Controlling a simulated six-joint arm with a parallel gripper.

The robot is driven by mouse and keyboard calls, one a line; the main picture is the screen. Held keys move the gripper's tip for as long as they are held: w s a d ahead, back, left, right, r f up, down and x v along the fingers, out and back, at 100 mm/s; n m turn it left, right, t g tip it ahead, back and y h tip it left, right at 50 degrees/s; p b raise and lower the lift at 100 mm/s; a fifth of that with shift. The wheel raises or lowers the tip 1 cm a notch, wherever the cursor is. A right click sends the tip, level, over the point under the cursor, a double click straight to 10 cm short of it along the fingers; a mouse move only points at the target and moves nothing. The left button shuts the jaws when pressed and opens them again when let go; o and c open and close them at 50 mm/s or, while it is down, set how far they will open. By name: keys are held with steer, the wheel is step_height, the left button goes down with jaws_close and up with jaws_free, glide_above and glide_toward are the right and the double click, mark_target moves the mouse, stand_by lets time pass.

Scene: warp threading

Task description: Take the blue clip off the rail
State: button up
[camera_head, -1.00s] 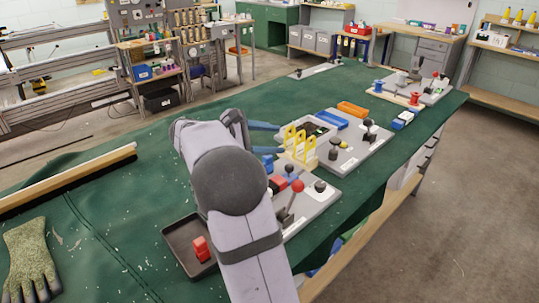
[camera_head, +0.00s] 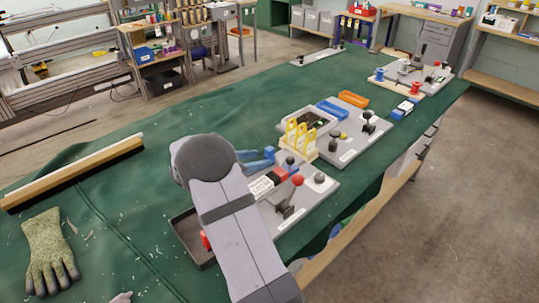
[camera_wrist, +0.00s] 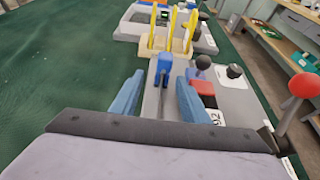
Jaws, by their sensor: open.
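The blue clip (camera_wrist: 165,63) sits on a dark rail (camera_wrist: 161,80) at the middle of the wrist view. In the head view the blue clip (camera_head: 269,153) shows close to the gripper's fingertips. My gripper (camera_wrist: 158,88) is open, with one blue finger on each side of the rail, and nothing is held. The clip lies a little beyond the fingertips, roughly in line with the gap. In the head view my gripper (camera_head: 255,160) is low over the grey board, partly hidden by my arm.
A red block (camera_wrist: 203,87) and a black knob (camera_wrist: 203,62) stand right of the right finger. A red-balled lever (camera_head: 297,181) rises from the board. Yellow hooks (camera_head: 300,135) on a pale base stand just beyond the clip. A dark tray (camera_head: 190,243) lies partly behind my arm.

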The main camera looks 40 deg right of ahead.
mark_target(266, 157)
steer(key=shift+s+d, duration=0.1)
steer(key=shift+d, duration=0.45)
steer(key=shift+p+x, duration=0.6)
steer(key=shift+x, duration=1.45)
steer(key=shift+s+r, duration=0.1)
jaws_close()
